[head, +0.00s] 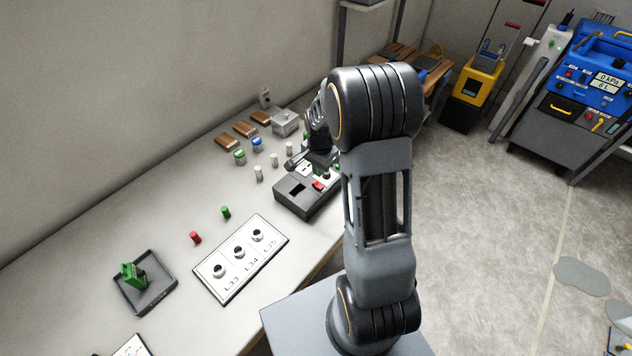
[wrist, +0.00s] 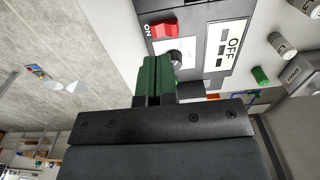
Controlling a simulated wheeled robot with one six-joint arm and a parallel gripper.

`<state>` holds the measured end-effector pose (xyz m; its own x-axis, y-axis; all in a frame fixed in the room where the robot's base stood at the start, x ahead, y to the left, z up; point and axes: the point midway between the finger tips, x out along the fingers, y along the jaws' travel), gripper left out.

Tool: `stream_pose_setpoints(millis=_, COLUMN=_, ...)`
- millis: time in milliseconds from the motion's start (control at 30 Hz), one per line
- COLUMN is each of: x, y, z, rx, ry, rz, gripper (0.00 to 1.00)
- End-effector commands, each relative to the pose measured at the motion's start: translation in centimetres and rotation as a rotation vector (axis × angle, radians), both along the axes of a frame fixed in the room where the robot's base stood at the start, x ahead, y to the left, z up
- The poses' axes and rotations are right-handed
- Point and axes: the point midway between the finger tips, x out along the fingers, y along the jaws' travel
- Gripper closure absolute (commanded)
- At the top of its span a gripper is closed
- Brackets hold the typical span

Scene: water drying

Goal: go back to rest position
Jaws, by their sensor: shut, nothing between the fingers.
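My gripper (wrist: 160,68) shows in the wrist view with its dark green fingers together and nothing between them. The fingertips are close to a dark knob (wrist: 175,58) on a grey control box; I cannot tell whether they touch it. In the head view my arm reaches over the table to the control box (head: 293,204). The gripper there is partly hidden behind my own arm.
Small white and green cylinders (head: 259,173) stand left of the box. A white plate (head: 215,290) marked L33, L34, L35 and a black tray (head: 163,294) with a green part lie nearer. Brown blocks (head: 227,142) lie by the wall.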

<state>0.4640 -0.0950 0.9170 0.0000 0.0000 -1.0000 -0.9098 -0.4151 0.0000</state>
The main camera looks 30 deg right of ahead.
Motion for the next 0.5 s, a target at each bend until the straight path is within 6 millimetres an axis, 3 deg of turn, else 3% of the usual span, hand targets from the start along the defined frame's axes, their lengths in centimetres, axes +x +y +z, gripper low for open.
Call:
stream_pose_setpoints(millis=100, x=0.0, y=0.0, z=1.08, rx=0.0, ry=0.0, rz=0.0, gripper=1.0)
stream_pose_setpoints(millis=500, x=0.0, y=0.01, z=1.13, rx=0.0, ry=0.0, rz=0.0, gripper=1.0)
